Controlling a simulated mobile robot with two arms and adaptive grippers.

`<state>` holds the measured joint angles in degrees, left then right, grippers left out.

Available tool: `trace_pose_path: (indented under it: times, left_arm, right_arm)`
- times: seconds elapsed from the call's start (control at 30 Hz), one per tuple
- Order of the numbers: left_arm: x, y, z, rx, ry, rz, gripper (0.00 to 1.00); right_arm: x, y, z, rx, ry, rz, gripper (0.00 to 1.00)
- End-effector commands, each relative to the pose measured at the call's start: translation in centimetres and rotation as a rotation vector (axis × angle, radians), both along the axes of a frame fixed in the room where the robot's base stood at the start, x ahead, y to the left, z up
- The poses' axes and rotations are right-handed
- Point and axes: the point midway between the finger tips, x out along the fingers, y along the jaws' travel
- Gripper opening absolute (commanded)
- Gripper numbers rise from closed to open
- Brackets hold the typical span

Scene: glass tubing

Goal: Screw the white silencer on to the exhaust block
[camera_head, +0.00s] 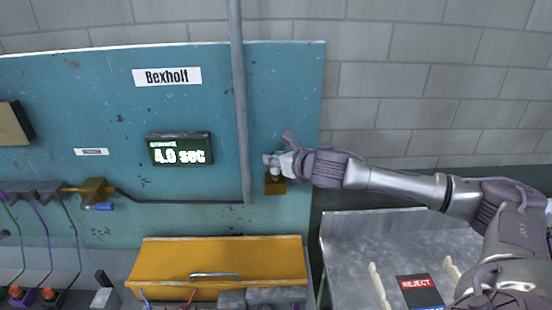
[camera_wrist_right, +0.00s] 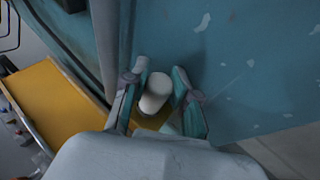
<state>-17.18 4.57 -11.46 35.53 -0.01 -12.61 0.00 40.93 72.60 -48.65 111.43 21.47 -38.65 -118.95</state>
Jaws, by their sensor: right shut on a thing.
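The white silencer (camera_wrist_right: 155,93) is a short pale cylinder between the two fingers of my right gripper (camera_wrist_right: 157,98), which is shut on it. In the head view my right gripper (camera_head: 280,163) reaches in from the right, close to the blue panel. The brass-coloured exhaust block (camera_head: 275,185) sits on the panel just below the gripper. In the right wrist view part of a yellow-brass surface (camera_wrist_right: 150,122) shows beyond the silencer. The silencer's far end is hard to see, so I cannot tell if it touches the block. My left gripper is out of view.
A grey vertical pipe (camera_head: 240,100) runs just left of the gripper. A yellow cabinet (camera_head: 220,256) with a handle stands below. A display (camera_head: 179,149) reads 4.0 sec. A metal tray (camera_head: 345,235) with a REJECT label (camera_head: 416,283) lies at lower right.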

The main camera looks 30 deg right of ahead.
Motion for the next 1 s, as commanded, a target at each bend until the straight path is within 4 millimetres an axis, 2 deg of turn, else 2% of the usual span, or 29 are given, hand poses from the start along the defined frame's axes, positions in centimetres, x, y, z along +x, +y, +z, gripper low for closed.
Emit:
trace_pose_path:
  times: [0.37, 0.8, 1.0]
  left_arm:
    - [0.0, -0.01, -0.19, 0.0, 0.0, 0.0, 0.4]
    - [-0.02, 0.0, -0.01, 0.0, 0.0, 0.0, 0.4]
    - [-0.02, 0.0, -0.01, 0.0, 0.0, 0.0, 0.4]
  right_arm:
    - [0.0, 0.26, -0.27, 0.004, 0.005, -0.044, 0.0]
    - [0.07, 0.46, -0.12, 0.009, 0.002, -0.496, 0.0]
    - [-0.03, 0.15, -0.14, 0.004, 0.003, -0.601, 0.0]
